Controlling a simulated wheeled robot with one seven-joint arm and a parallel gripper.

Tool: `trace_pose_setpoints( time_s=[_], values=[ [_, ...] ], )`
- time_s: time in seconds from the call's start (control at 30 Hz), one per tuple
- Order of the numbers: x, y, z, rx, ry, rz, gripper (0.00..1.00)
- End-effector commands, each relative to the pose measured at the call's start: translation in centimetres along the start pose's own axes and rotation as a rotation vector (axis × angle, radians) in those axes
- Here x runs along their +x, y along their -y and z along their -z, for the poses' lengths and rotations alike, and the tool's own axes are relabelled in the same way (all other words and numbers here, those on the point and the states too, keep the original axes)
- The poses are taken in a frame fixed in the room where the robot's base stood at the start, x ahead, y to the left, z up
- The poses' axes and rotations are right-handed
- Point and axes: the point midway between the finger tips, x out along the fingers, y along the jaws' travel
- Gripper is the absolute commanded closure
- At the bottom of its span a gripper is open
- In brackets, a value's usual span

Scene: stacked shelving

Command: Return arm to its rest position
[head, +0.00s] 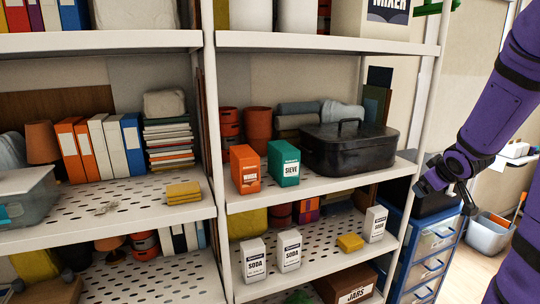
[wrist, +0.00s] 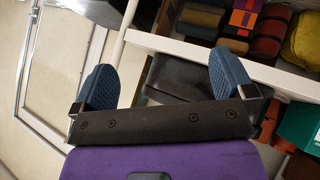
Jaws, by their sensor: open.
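My purple arm comes in from the right edge of the head view and bends down. My gripper (head: 428,188) hangs at its lower end, right of the shelving and in front of the blue drawer unit (head: 432,240). In the wrist view, the two blue finger pads of my gripper (wrist: 163,80) stand wide apart. Nothing is between them but background, so it is open and empty. In the head view the fingers are small and dark against a dark box.
White shelving fills the left and middle. Its right post (head: 412,130) stands close beside my gripper. A black roasting pan (head: 348,148), an orange box (head: 245,169) and a green box (head: 284,164) sit on the middle shelf. A grey bin (head: 488,234) stands on the floor at right.

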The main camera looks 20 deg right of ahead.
Motion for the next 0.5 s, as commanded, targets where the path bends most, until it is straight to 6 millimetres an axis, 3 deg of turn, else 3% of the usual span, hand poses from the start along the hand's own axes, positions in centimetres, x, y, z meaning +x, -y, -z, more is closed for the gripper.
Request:
trace_pose_setpoints(
  time_s=[0.03, 0.2, 0.5],
  values=[
    [-1.7, 0.9, 1.5, 0.001, 0.004, -0.011, 0.0],
    [-6.8, 4.0, 4.1, 0.041, 0.047, -0.024, 0.0],
    [-16.5, 10.7, 5.5, 0.129, 0.109, 0.048, 0.0]
  ],
)
